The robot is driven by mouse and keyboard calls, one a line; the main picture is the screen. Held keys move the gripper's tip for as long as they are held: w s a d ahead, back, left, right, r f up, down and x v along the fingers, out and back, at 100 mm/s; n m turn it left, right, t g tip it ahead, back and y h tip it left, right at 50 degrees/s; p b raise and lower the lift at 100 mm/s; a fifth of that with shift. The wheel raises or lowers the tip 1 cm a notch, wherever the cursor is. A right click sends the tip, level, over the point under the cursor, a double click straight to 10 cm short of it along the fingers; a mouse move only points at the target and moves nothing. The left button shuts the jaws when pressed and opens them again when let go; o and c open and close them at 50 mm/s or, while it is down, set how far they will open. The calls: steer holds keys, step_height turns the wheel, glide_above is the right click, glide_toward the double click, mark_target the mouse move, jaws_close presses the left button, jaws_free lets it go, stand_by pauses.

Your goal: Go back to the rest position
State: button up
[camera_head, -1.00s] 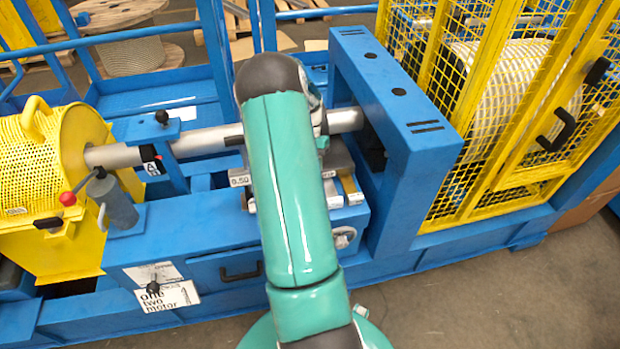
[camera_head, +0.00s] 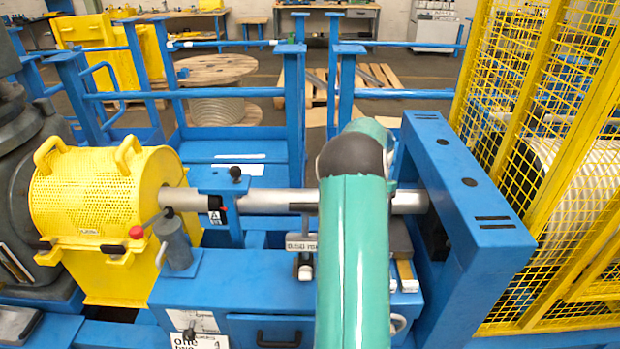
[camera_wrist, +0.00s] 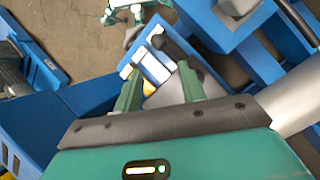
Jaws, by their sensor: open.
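My gripper (camera_wrist: 158,80) shows in the wrist view with its two green fingers apart. I see nothing clamped between them. Beyond the fingertips are pale blocks (camera_wrist: 152,64) and a dark rod-like handle (camera_wrist: 172,46); whether the fingers touch them I cannot tell. In the head view my green arm reaches over the blue machine bench (camera_head: 250,292) and hides the gripper. A grey shaft (camera_head: 268,199) runs behind the arm. A plate with a "0.50" label (camera_head: 300,243) hangs just left of the arm.
A yellow perforated guard (camera_head: 85,195) stands at the left, beside a grey cylinder with a lever (camera_head: 175,246). A blue frame (camera_head: 455,165) and yellow mesh cage (camera_head: 545,150) close off the right. Blue rails (camera_head: 225,92) and a cable spool (camera_head: 215,75) lie behind.

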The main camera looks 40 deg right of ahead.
steer(key=w+a+r+n+t+h, duration=0.1)
steer(key=w+a+r+n+t, duration=0.2)
steer(key=a+r, duration=0.7)
steer(key=w+a+r+n+h, duration=0.2)
steer(key=w+a+r+n, duration=0.3)
steer(key=a, duration=0.9)
steer(key=s+a+r+n+t, duration=0.1)
steer(key=s+a+n, duration=0.1)
steer(key=s+a, duration=0.2)
steer(key=s+a+r+n+t, duration=0.1)
steer(key=s+a+n+t, duration=0.1)
steer(key=a, duration=0.9)
steer(key=s+a+r+n+t+h, duration=0.1)
steer(key=s+a+n+t, duration=0.1)
steer(key=s+a+n, duration=0.2)
steer(key=s+a, duration=0.3)
steer(key=a, duration=0.1)
steer(key=shift+r, duration=0.4)
